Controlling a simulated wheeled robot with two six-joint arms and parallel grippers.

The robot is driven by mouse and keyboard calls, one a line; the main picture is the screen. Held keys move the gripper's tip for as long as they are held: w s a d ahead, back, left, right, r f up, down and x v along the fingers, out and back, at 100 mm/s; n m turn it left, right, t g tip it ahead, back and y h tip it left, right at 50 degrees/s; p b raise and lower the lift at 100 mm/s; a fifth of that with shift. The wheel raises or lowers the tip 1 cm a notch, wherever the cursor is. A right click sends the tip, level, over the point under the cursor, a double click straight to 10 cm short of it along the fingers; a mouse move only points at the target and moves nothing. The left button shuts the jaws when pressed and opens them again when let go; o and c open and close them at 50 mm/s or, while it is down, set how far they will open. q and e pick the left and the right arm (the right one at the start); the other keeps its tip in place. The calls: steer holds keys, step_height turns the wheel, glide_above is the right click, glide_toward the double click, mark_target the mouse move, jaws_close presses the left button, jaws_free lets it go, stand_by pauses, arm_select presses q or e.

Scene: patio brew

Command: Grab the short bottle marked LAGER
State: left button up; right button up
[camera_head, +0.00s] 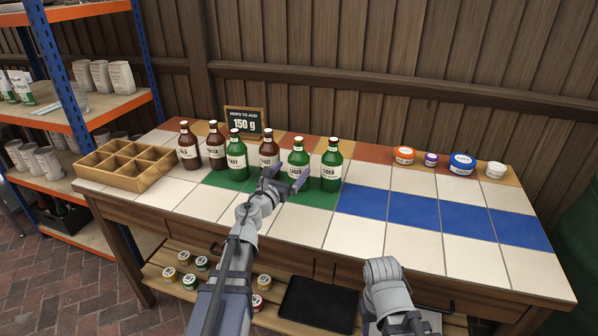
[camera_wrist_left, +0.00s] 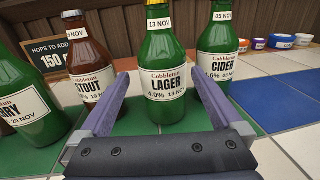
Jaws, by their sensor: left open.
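The green LAGER bottle (camera_head: 298,159) stands upright on the green tiles, second from the right in the bottle row. In the left wrist view the LAGER bottle (camera_wrist_left: 166,84) is centred, its label facing the camera. My left gripper (camera_head: 285,176) is open and empty just in front of it. In the wrist view the gripper's fingers (camera_wrist_left: 160,80) flank the bottle with gaps on both sides. I cannot tell how far the bottle is between the fingertips. The lower right shows part of my right arm; its gripper is not seen.
The brown STOUT bottle (camera_wrist_left: 92,57) stands close left of the LAGER, and the green CIDER bottle (camera_wrist_left: 219,50) close right. More bottles stand further left, by a wooden crate (camera_head: 101,178). A sign (camera_head: 245,122) stands behind. Several small tubs (camera_head: 462,163) stand at right; the blue tiles (camera_head: 414,211) are clear.

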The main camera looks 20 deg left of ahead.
mark_target(299, 164)
arm_select(q)
steer(key=w, duration=0.2)
steer(key=w+d, duration=0.1)
steer(key=w, duration=0.2)
steer(key=shift+d+f, duration=0.1)
steer(key=shift+f, duration=0.1)
jaws_close()
stand_by(0.6)
